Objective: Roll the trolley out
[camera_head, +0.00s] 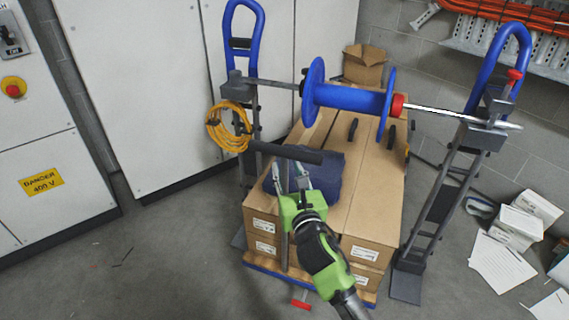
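The trolley (262,268) is a low platform with a blue edge, loaded with several brown cardboard boxes (372,200). At its near end a grey upright post carries a dark horizontal handle bar (262,148). A red pedal-like piece (301,301) shows low at the near edge. My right gripper (291,170), green with pale fingers, is at the post just below the bar. Its fingers look apart; whether they touch the handle I cannot tell. The arm hides part of the near boxes. My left gripper is not in view.
A blue reel (345,98) hangs on a bar between two stands, above the load. The left stand (243,60) holds a yellow cable (229,127); the right stand (440,190) is close beside the trolley. Papers (501,263) lie right.

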